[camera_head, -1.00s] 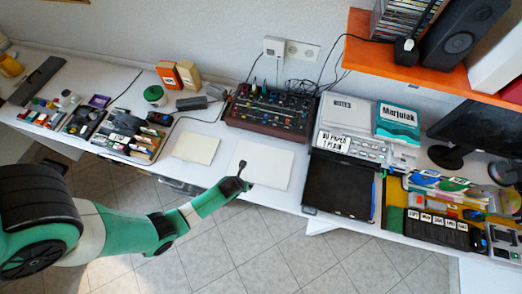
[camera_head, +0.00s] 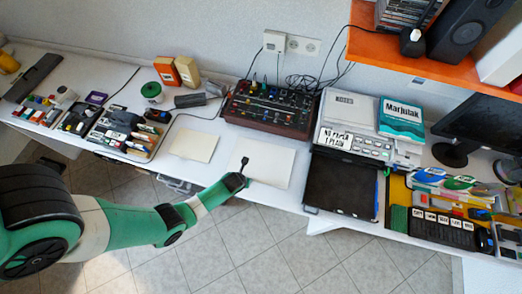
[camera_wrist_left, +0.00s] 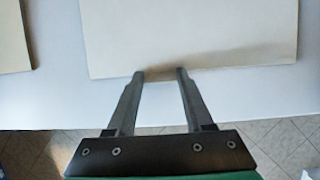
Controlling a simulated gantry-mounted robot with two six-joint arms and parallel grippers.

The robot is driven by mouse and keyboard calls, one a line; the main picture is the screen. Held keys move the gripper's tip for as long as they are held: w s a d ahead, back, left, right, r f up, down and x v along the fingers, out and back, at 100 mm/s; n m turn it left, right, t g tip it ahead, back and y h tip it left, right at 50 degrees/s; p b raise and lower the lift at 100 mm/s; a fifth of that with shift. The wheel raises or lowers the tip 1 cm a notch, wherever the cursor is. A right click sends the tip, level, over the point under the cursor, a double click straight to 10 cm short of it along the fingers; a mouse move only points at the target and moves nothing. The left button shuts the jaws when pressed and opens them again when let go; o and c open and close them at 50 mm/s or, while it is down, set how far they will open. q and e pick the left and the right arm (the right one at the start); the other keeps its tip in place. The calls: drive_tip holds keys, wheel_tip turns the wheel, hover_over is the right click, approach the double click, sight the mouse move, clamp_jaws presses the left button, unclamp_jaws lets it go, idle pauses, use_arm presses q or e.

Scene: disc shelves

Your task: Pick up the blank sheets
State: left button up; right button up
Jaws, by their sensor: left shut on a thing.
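A stack of blank white sheets (camera_head: 268,163) lies on the white desk in the middle of the head view. It fills the top of the left wrist view (camera_wrist_left: 190,35), its near edge at the fingers. My left gripper (camera_head: 244,163) is at the front-left part of the sheets in the head view. In the left wrist view its two fingertips (camera_wrist_left: 161,73) meet the near edge, shut on the sheets; the exact contact is hard to see. A second, cream sheet or pad (camera_head: 194,146) lies to the left, apart from the gripper. My right gripper is not in view.
A mixer (camera_head: 268,108) stands behind the sheets. A printer (camera_head: 345,125) and a black tray (camera_head: 340,186) are to the right. A tray with pens and tools (camera_head: 125,135) is to the left. The desk's front edge is close below the sheets.

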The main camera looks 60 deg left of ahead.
use_arm(q)
clamp_jaws()
